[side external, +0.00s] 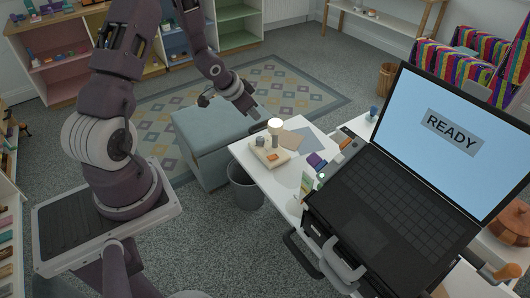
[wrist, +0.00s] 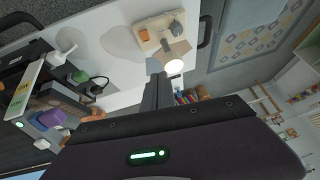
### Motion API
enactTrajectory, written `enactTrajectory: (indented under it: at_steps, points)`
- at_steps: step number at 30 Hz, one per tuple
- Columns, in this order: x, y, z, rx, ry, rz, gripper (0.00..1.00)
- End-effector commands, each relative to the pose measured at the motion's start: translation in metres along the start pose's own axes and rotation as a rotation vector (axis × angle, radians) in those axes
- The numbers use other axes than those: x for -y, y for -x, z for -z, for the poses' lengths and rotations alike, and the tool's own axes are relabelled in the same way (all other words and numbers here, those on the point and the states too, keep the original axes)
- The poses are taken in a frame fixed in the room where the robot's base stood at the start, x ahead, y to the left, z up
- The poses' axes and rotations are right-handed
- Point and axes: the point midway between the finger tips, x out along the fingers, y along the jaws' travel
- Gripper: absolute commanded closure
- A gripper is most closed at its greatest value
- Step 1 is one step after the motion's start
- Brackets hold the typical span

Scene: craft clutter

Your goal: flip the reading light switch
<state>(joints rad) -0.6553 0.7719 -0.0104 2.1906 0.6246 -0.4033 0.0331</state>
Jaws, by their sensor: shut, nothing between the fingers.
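A small reading light (side external: 275,127) with a pale round head stands on a light wooden base (side external: 268,156) on the white table. In the wrist view its head (wrist: 174,66) looks bright, and the wooden base (wrist: 153,34) carries a grey rounded part (wrist: 176,28). I cannot make out the switch or its position. My gripper (side external: 252,112) is shut and empty, above and to the left of the light in the side view. In the wrist view my fingertips (wrist: 158,77) appear just beside the bright head; I see no clear contact.
A laptop (side external: 405,185) showing READY fills the table's right side. Small craft items (side external: 318,161) lie between it and the light. A grey-blue ottoman (side external: 203,145) and a bin (side external: 246,187) stand beside the table.

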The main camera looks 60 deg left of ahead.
Motion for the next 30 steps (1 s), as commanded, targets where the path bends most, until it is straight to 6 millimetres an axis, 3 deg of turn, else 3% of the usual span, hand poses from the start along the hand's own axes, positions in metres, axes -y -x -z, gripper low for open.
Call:
enactTrajectory:
  at_steps: [1, 3, 6, 11, 23, 30]
  points:
    - [-0.001, -0.020, -0.018, -0.007, 0.021, -0.034, 1.00]
    - [-0.003, -0.038, -0.033, -0.033, 0.041, -0.070, 1.00]
    - [-0.006, -0.051, -0.043, -0.056, 0.057, -0.096, 1.00]
    - [-0.009, -0.068, -0.043, -0.062, 0.057, -0.103, 1.00]
    - [-0.018, -0.153, -0.038, -0.060, 0.058, -0.101, 1.00]
    - [-0.021, -0.177, -0.060, -0.060, 0.059, -0.101, 1.00]
